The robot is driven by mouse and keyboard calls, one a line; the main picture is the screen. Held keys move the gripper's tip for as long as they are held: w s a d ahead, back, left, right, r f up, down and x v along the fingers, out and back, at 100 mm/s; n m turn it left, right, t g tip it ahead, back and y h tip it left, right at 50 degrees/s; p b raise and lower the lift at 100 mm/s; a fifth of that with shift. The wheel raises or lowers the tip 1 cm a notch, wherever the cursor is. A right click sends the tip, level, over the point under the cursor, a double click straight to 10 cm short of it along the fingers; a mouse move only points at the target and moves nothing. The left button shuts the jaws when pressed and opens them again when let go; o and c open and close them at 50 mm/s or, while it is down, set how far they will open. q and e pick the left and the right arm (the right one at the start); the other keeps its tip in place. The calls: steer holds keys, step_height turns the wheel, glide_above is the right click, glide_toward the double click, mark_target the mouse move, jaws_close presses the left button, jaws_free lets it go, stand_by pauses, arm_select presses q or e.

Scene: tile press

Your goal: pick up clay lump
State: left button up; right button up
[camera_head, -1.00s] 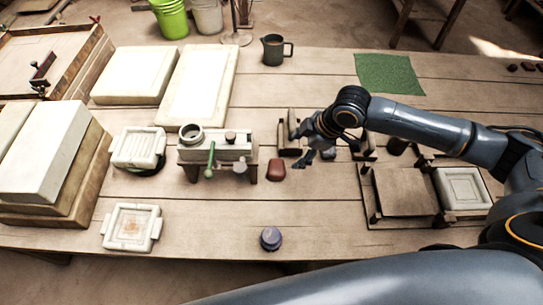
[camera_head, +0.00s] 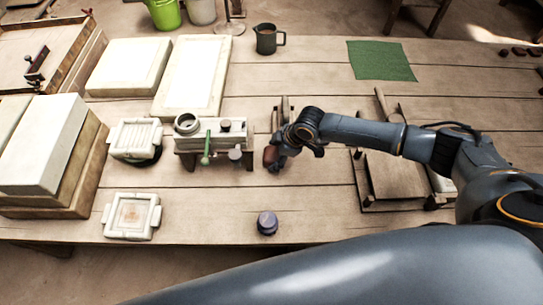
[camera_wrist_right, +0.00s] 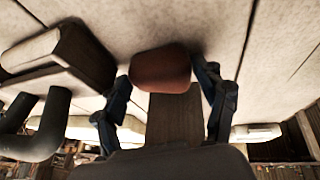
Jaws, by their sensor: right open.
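The reddish-brown clay lump (camera_head: 270,156) lies on the wooden table just right of the white press (camera_head: 215,137). My right gripper (camera_head: 279,159) is at the lump's right side and partly overlaps it in the head view. In the right wrist view, the clay lump (camera_wrist_right: 160,68) sits between the tips of the open right fingers (camera_wrist_right: 164,78), one on each side. Whether a finger touches it I cannot tell. My left gripper is not in view.
The press with its green-handled lever (camera_head: 206,150) stands close left of the lump. White moulds (camera_head: 131,215) lie at the left, and a dark jug (camera_head: 267,39) stands at the back. The front middle of the table is mostly clear.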

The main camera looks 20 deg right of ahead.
steer(key=shift+f, duration=0.15)
steer(key=c, duration=1)
